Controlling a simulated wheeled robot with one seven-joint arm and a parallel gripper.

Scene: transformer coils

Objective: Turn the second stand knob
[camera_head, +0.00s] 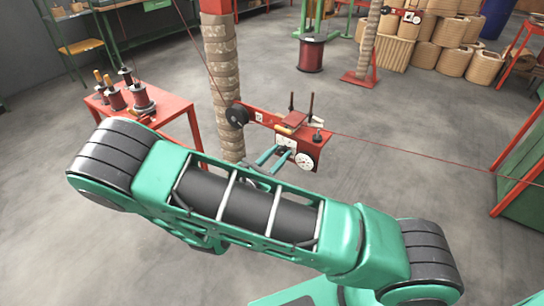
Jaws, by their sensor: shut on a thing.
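A red stand (298,136) is fixed to a rope-wrapped post near the middle of the head view. It carries a black wheel (237,116) at its left end, a white round dial (304,160) at its lower right and dark upright handles on top. My gripper (275,153) shows as two teal fingers reaching to the white plate on the stand's front. The fingers are shut on the stand knob there; the knob itself is small and mostly hidden. My arm crosses the foreground and hides the gripper's rear part.
A red table (165,112) with dark spools stands at the left. A thin red line runs right from the near stand toward a green frame (525,190). The grey floor between is clear.

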